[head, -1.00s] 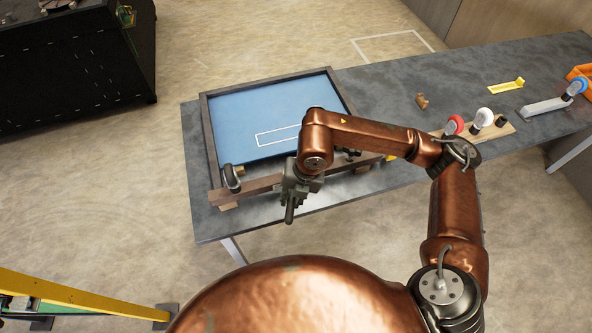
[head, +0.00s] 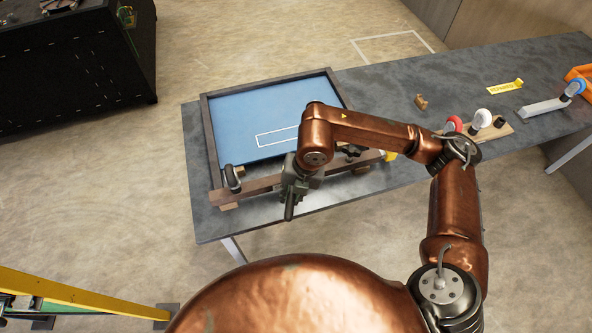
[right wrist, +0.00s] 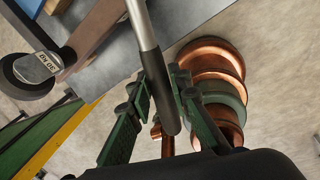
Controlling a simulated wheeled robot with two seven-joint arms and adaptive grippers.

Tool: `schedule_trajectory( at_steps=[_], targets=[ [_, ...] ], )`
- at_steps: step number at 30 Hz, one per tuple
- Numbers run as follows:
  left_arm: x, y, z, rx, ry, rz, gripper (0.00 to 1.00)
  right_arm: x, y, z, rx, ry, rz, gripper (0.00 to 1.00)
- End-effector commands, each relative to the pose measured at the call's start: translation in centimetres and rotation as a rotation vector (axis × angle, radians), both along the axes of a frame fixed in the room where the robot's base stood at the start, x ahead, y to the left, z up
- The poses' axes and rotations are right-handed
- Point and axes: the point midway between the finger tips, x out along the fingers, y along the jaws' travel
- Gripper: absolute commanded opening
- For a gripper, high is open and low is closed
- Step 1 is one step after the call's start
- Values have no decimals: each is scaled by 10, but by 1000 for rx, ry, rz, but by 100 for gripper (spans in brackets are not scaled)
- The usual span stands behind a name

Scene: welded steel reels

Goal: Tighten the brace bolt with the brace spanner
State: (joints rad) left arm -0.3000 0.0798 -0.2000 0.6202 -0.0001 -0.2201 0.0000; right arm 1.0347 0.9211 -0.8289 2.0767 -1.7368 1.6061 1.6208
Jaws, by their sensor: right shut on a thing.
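My right gripper (head: 291,193) is at the front of the wooden frame, over the front brace bar (head: 262,184). It is shut on the brace spanner, whose dark handle (head: 289,212) points down toward the table's front edge. In the right wrist view the spanner (right wrist: 148,45) is a grey metal shaft with a dark round-ended grip, between the green fingers (right wrist: 160,105). The spanner's head is out of that view, and the arm covers it in the head view. I cannot make out the brace bolt. My left gripper is not in view.
A blue panel (head: 240,115) lies in the frame. A dark round-headed clamp (head: 232,178) is at the bar's left end, a dark knob (head: 351,151) right of my wrist. Rightward are a wooden rack (head: 496,131), a yellow tag (head: 505,87) and an orange bin (head: 580,75).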

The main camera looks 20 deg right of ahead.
Motion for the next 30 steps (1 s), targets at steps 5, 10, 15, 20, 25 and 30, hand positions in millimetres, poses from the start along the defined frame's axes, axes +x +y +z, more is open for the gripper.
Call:
schedule_trajectory(
  at_steps=[5, 10, 15, 20, 25, 30],
  targets=[
    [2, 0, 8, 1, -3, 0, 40, 0, 0, 13, 0, -2, 0, 0],
    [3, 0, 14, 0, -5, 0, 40, 0, 0, 23, 1, -1, 0, 0],
    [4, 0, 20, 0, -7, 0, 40, 0, 0, 32, 1, 0, 0, 0],
    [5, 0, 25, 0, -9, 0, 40, 0, 0, 41, 1, -1, 0, 0],
    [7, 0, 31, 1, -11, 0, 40, 0, 0, 51, 1, -1, 0, 0],
    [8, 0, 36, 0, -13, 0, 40, 0, 0, 61, 1, -1, 0, 0]
  ],
)
